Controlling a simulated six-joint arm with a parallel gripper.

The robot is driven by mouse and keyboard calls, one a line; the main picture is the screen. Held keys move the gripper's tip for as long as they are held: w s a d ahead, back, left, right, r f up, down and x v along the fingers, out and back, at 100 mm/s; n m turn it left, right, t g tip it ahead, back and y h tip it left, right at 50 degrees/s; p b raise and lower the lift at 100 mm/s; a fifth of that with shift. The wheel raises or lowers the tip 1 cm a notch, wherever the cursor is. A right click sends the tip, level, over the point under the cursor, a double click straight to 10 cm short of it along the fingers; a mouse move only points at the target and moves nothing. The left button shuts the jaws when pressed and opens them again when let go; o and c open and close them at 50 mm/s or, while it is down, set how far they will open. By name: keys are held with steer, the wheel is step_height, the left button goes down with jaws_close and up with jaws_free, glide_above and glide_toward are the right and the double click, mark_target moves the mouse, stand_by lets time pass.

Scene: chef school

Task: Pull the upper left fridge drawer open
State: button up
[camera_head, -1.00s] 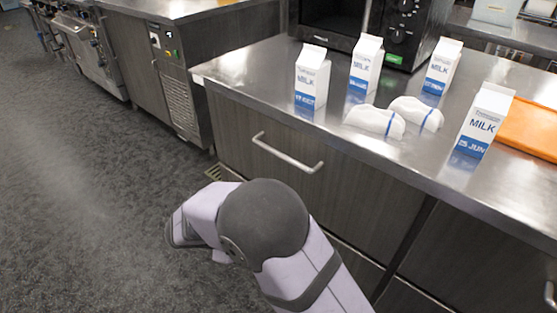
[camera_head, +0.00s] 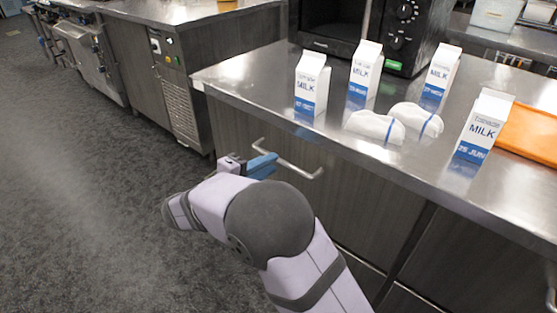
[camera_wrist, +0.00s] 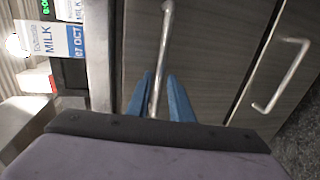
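The upper left drawer front (camera_head: 360,200) sits under the steel counter and looks closed and flush. Its silver bar handle (camera_head: 306,172) is partly hidden behind my gripper (camera_head: 262,165), which is at the handle's left end in the head view. In the wrist view, my gripper's two blue fingers (camera_wrist: 160,76) stand apart, with the same handle (camera_wrist: 166,40) running between them. There is a visible gap beside the bar, so the fingers do not look closed on it. Whether either finger touches the bar, I cannot tell.
A second handle (camera_wrist: 272,100) is on the lower drawer, right in the wrist view. Floor left of the drawers is clear.

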steer(key=shift+x, duration=2.4)
jaws_close()
